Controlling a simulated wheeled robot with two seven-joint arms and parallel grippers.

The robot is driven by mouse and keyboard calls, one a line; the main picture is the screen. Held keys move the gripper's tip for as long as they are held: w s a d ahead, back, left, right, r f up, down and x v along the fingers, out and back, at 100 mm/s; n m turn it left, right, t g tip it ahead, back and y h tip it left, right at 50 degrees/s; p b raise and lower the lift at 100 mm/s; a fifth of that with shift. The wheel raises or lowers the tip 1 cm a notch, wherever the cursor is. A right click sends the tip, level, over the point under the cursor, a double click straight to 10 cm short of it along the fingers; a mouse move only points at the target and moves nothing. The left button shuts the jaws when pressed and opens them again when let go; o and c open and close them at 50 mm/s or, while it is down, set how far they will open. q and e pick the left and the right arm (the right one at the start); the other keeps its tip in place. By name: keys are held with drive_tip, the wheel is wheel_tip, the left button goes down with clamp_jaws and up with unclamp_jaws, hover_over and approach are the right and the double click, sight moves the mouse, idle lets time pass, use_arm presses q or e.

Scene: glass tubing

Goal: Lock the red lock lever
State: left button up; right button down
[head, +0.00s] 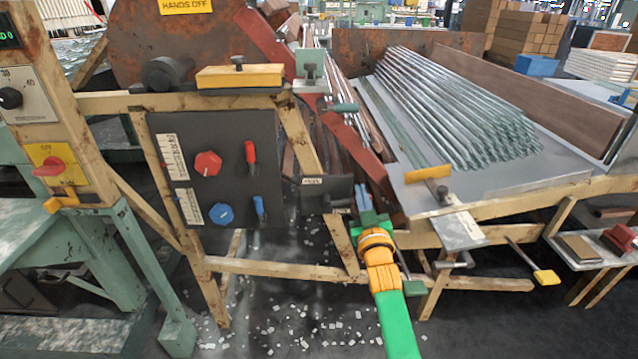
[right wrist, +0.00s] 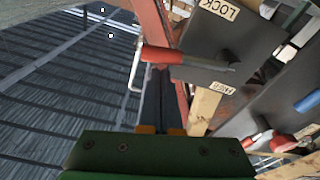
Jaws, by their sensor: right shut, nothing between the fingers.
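The red lock lever shows in the right wrist view as a red handle (right wrist: 162,55) on a grey shaft. It lies roughly level across the picture, beside a dark plate (right wrist: 235,35). A LOCK label sits above the shaft, and a FREE label (right wrist: 222,88) sits just below it. In the head view the plate (head: 325,196) is seen, but the lever cannot be made out clearly by my gripper. My right gripper (head: 364,190) is shut and empty. In the wrist view its fingers (right wrist: 161,85) end just below the red handle; I cannot tell if they touch. My left gripper is out of view.
A dark panel (head: 225,130) with red and blue knobs and levers stands to the left. A rusty red beam (head: 335,120) slants past my gripper. Glass tubes (head: 450,105) lie on the tilted table at right. A yellow-ended handle (head: 545,277) juts out lower right.

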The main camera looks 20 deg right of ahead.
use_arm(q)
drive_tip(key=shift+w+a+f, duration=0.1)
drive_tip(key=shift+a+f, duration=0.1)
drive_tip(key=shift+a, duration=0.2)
use_arm(e)
drive_tip(key=shift+d+f+m, duration=0.15)
drive_tip(key=shift+f+m, duration=0.25)
drive_tip(key=shift+m, duration=0.3)
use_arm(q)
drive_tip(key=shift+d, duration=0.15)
use_arm(e)
wheel_tip(320, 180, up, 5)
drive_tip(key=p, duration=0.4)
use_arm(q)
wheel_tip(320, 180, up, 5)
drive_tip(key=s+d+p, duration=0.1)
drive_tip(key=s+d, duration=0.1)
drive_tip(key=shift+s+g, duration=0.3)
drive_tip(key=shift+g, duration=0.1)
use_arm(e)
drive_tip(key=f+v, duration=0.1)
drive_tip(key=v, duration=0.8)
drive_tip(key=shift+a+f, duration=0.15)
drive_tip(key=shift+a, duration=0.2)
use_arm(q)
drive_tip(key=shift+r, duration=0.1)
use_arm(e)
drive_tip(key=shift+s, duration=0.1)
